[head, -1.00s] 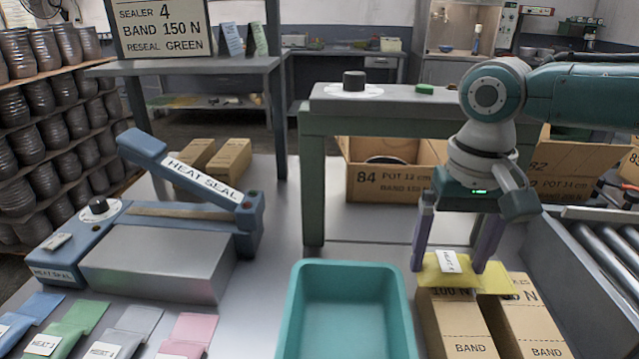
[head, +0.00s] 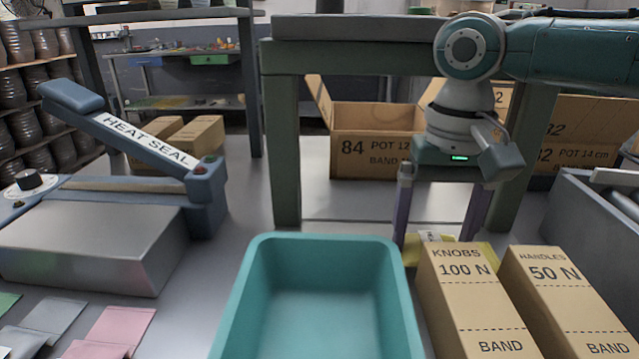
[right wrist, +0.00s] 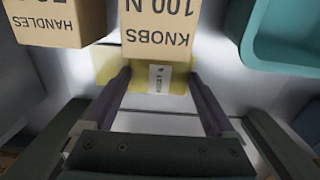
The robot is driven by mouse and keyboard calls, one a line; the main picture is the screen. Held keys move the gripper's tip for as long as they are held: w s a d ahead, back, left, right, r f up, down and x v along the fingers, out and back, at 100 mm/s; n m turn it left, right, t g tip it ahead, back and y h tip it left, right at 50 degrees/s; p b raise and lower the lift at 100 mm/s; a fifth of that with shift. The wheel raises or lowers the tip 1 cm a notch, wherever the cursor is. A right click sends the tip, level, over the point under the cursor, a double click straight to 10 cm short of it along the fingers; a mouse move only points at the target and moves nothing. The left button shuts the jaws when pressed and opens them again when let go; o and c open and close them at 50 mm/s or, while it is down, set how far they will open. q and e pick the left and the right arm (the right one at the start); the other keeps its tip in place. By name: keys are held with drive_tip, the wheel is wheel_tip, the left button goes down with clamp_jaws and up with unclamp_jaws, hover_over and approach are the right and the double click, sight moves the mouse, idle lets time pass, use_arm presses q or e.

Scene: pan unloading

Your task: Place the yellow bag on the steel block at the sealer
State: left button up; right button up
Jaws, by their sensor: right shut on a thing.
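The yellow bag (head: 488,252) is partly hidden behind the KNOBS box in the head view. In the right wrist view the yellow bag (right wrist: 178,82), with its white label, spans the space between my fingers. My right gripper (head: 434,240) points down and is shut on the bag; it also shows in the right wrist view (right wrist: 158,80). The steel block (head: 95,250) lies at the left in front of the blue heat sealer (head: 150,140), whose arm is raised. The block's top is bare. The gripper is well right of the block. My left gripper is out of view.
A teal bin (head: 250,285) stands between sealer and gripper. The KNOBS box (head: 470,305) and HANDLES box (head: 565,305) stand close in front of the bag. A green-grey stand (head: 285,150) rises behind the bin. Pink (head: 115,325) and grey pouches lie front left.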

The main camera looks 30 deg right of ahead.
drive_tip(key=shift+f, duration=0.4)
drive_tip(key=shift+r, duration=0.2)
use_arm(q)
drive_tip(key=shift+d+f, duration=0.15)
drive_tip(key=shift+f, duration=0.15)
use_arm(e)
drive_tip(key=shift+f, duration=0.2)
drive_tip(key=o, duration=1.1)
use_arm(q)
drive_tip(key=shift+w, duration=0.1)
